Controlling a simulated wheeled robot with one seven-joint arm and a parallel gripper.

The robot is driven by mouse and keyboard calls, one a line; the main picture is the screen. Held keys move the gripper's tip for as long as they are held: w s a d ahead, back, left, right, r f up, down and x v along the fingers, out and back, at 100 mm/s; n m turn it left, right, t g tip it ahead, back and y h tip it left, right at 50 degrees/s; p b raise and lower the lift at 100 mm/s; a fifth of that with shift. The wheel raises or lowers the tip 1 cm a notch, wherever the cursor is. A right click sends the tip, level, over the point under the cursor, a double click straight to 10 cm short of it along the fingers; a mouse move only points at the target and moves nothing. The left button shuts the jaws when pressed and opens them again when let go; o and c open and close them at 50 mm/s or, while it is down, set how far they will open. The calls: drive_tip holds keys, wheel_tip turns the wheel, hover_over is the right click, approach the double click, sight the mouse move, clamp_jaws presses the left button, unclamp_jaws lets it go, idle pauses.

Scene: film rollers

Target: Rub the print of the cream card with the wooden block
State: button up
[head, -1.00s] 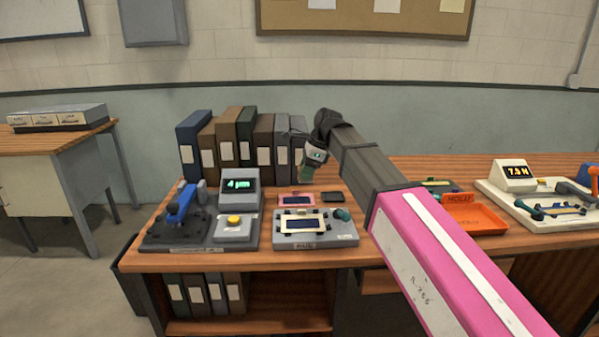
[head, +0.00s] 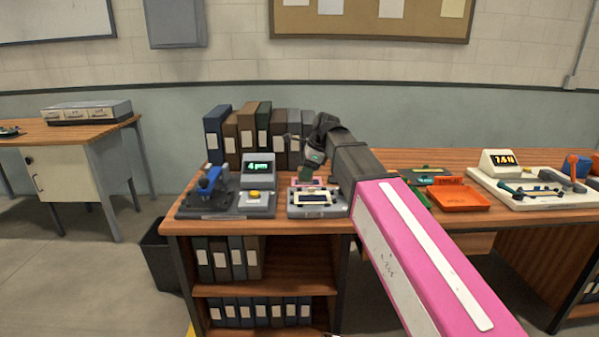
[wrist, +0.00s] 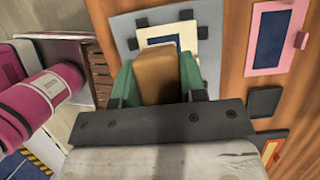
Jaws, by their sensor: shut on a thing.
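The cream card (head: 313,198) with a dark blue print lies on a grey plate (head: 291,210) on the desk. In the wrist view the card (wrist: 150,37) sits between dark clips on the plate. My gripper (wrist: 158,76) has green fingers, shut on the tan wooden block (wrist: 157,70). The block appears above the card's near part and hides much of it; I cannot tell whether they touch. In the head view my gripper (head: 309,172) is over the card's back side, and the block is hard to make out there.
A pink card (wrist: 275,38) lies beside the plate. A blue press (head: 212,182) and a grey readout box (head: 260,170) stand to the left. Binders (head: 247,133) line the back. An orange tray (head: 458,198) and a white instrument board (head: 520,190) are to the right.

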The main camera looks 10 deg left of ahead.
drive_tip(key=shift+f, duration=2.75)
